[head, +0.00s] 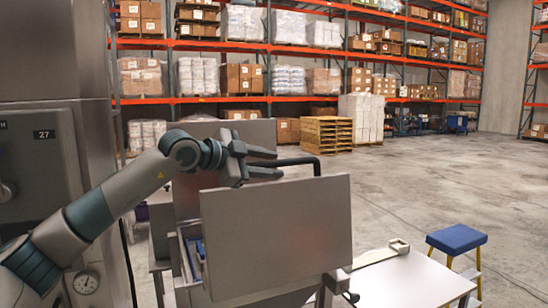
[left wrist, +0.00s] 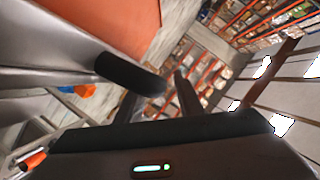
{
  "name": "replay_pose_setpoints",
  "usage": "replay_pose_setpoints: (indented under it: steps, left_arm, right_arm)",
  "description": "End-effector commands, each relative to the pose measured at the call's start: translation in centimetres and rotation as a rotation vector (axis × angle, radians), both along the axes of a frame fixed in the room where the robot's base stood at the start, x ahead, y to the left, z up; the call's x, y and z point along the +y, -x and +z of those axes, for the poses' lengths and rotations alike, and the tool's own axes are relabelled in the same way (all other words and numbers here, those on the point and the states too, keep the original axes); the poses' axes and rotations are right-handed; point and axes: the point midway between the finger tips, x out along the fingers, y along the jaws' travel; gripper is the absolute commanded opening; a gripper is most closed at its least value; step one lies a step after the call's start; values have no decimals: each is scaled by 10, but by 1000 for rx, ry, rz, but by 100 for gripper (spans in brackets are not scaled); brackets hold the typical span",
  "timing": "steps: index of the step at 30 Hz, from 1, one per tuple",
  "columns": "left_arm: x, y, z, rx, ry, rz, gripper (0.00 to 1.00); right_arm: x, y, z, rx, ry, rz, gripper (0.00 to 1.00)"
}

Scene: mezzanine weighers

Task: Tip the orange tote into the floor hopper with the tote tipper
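My left gripper (head: 277,164) is open in the head view, with its two fingers spread one above the other. A black bent bar (head: 303,162), which looks like the tipper's handle, runs between or just behind the fingers; I cannot tell if they touch it. In the left wrist view my open fingers (left wrist: 158,88) point away, and the black bar (left wrist: 125,70) ends close to them. A large orange surface (left wrist: 115,22), likely the tote, fills the top of that view. The tote is not visible in the head view. The floor hopper cannot be made out. My right gripper is not in view.
A grey upright panel (head: 278,240) stands below the bar. Left of it is an open compartment with something blue (head: 198,250). A white table (head: 410,278) is at the lower right, beside a blue-topped stool (head: 456,239). The concrete floor (head: 430,180) beyond is clear.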

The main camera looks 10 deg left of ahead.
Motion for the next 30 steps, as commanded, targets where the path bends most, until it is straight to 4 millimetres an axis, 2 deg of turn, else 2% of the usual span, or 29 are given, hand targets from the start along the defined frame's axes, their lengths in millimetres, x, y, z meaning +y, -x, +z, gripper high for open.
replay_pose_setpoints:
  steps: [6,15,16,20,30]
  left_arm:
    - [-9,-11,-4,0,0,0,34]
    - [-9,-12,-5,0,0,0,34]
    - [-9,-12,-5,0,0,0,32]
    - [-9,-12,-5,0,0,0,1]
    - [-8,-11,-6,-2,-2,0,0]
  right_arm:
    - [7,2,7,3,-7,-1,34]
    - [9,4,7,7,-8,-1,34]
    - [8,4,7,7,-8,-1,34]
    - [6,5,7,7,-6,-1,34]
    - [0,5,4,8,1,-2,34]
